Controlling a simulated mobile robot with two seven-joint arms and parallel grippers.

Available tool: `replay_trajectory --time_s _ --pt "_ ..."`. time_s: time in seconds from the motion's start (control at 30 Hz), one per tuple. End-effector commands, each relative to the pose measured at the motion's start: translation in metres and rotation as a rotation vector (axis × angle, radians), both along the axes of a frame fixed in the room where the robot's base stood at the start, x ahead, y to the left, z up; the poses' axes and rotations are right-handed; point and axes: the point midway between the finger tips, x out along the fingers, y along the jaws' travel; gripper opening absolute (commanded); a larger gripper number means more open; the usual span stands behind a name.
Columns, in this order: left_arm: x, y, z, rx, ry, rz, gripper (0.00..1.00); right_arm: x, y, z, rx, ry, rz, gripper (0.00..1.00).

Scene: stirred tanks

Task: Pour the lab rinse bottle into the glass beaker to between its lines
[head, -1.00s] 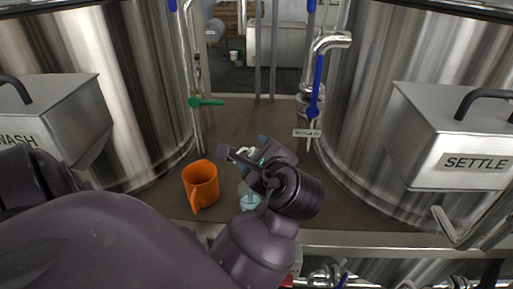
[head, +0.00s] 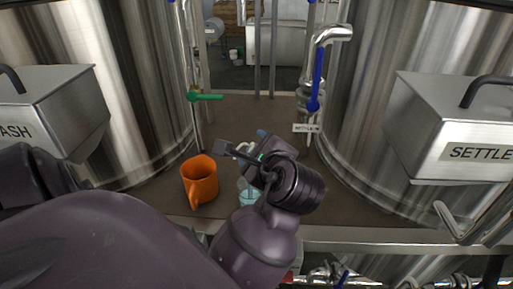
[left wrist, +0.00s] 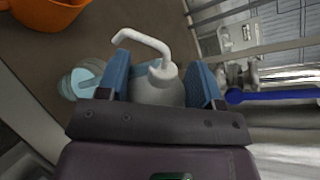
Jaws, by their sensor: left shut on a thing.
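The lab rinse bottle (left wrist: 158,88) is white with a bent spout and sits between the blue finger pads of my left gripper (left wrist: 166,82) in the left wrist view. In the head view my left gripper (head: 262,148) hides most of it. The glass beaker (left wrist: 80,84) is clear with light blue in it, beside the left finger. In the head view the beaker (head: 249,197) stands on the brown surface, partly behind my wrist. The spout points toward the beaker's side. I see no stream, and the beaker's lines cannot be made out. My right gripper is not in view.
An orange mug (head: 200,182) stands left of the beaker. Large steel tanks flank the brown surface (head: 250,115), with boxes marked WASH (head: 45,115) and SETTLE (head: 455,130). A green-handled valve (head: 205,97) and a blue-handled valve (head: 317,85) stand behind.

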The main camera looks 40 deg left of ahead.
Motion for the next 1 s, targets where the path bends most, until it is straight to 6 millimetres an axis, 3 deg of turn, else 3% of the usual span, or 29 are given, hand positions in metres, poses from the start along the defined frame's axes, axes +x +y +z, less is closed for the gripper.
replay_trajectory --time_s 1.0 --pt "0.0007 -0.0006 -0.0072 -0.062 -0.074 -0.001 0.28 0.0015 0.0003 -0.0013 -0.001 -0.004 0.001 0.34"
